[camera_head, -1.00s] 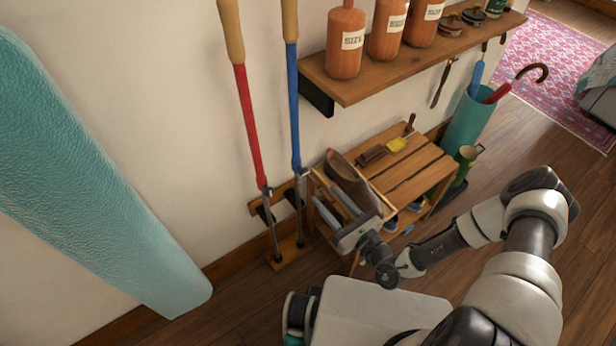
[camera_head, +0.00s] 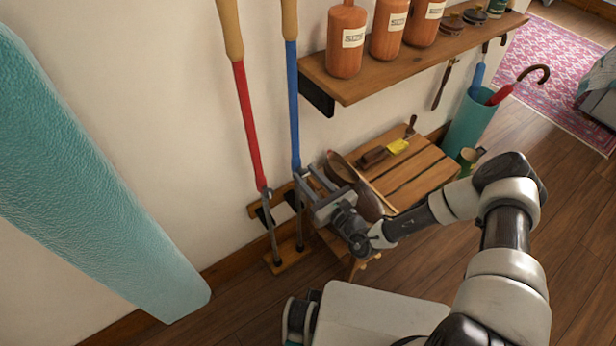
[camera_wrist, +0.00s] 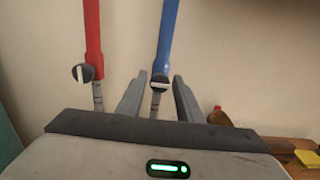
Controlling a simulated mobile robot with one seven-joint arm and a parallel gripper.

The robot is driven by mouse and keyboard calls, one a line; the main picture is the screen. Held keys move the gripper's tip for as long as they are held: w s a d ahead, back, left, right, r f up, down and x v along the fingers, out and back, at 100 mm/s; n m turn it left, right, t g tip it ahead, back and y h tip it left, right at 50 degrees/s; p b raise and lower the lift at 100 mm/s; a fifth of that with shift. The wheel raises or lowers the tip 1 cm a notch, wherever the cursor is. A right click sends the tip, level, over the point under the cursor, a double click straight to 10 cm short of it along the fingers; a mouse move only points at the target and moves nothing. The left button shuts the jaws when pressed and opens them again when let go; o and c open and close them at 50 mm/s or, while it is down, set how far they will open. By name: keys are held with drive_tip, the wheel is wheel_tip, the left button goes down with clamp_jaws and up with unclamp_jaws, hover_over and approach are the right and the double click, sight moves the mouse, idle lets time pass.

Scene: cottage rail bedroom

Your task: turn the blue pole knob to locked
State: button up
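The blue pole (camera_head: 293,100) stands upright against the wall, and it also shows in the wrist view (camera_wrist: 168,35). Its dark round knob (camera_wrist: 160,81) has a pale bar that looks nearly upright in the wrist view. In the head view my gripper covers the knob. My gripper (camera_head: 306,176) is open, with its fingers pointing at the lower part of the blue pole. In the wrist view the knob appears between the fingertips of my gripper (camera_wrist: 157,82). I cannot tell whether either finger touches it.
A red pole (camera_head: 247,125) with a similar knob (camera_wrist: 83,73) stands close on the left. A wooden shelf (camera_head: 375,83) with bottles juts out above right.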

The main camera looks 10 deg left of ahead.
drive_tip(key=c, duration=0.7)
drive_tip(key=shift+m, duration=0.3)
drive_tip(key=m+p, duration=0.1)
drive_tip(key=m, duration=0.1)
drive_tip(key=shift+r+m, duration=0.1)
drive_tip(key=shift+m, duration=0.2)
drive_tip(key=m, duration=0.4)
drive_tip(key=shift+w+d+m+p, duration=0.1)
drive_tip(key=shift+m+p, duration=0.2)
drive_tip(key=shift+p, duration=0.1)
drive_tip(key=m, duration=0.5)
drive_tip(key=shift+f, duration=0.2)
drive_tip(key=m, duration=0.5)
drive_tip(key=shift+m, duration=0.3)
